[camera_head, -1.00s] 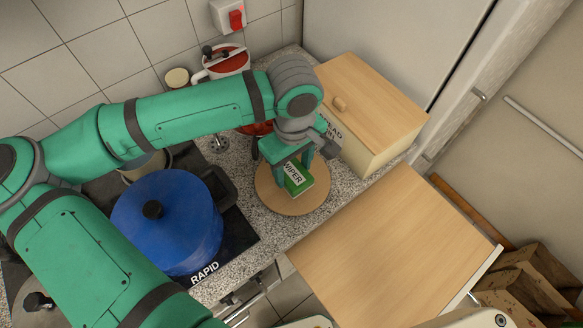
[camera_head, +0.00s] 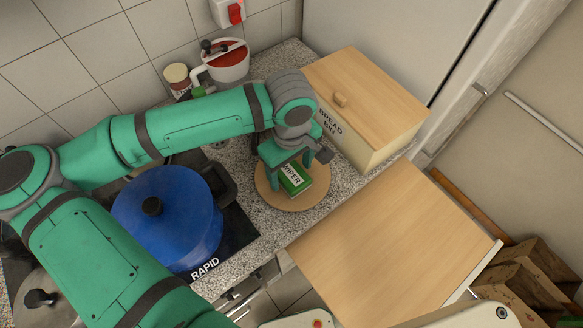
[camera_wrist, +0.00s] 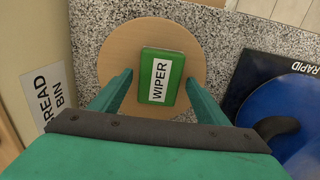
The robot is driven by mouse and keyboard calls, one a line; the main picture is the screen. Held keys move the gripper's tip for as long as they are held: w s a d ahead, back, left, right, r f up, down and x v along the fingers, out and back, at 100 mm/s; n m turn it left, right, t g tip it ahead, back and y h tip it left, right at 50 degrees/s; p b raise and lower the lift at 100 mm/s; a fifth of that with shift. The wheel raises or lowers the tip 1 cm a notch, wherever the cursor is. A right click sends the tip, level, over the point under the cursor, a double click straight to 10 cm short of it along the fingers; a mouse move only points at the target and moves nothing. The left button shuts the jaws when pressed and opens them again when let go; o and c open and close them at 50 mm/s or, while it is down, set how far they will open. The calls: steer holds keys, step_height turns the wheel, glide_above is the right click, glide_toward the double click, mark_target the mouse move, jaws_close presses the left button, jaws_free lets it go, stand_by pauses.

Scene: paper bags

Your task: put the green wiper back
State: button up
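The green wiper (camera_head: 297,181) is a small green block with a white WIPER label. It lies on a round wooden board (camera_head: 312,201) on the counter. My gripper (camera_head: 287,168) is over the board, fingers pointing down. In the wrist view, the wiper (camera_wrist: 172,93) shows between and beyond the two spread fingers of my gripper (camera_wrist: 158,82), with a gap on each side. The gripper is open and holds nothing. I cannot tell exactly how high the fingertips are above the board.
A bread bin (camera_head: 385,130) stands close to the right of my gripper. A blue pot (camera_head: 165,235) stands on the hob to the left. A wooden surface (camera_head: 400,250) is at the front right. A red-and-white container (camera_head: 228,65) and a jar (camera_head: 176,74) stand at the back.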

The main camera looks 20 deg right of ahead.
mark_target(291, 174)
steer(key=shift+r, duration=0.1)
step_height(291, 174, up, 12)
stand_by(0.5)
stand_by(0.4)
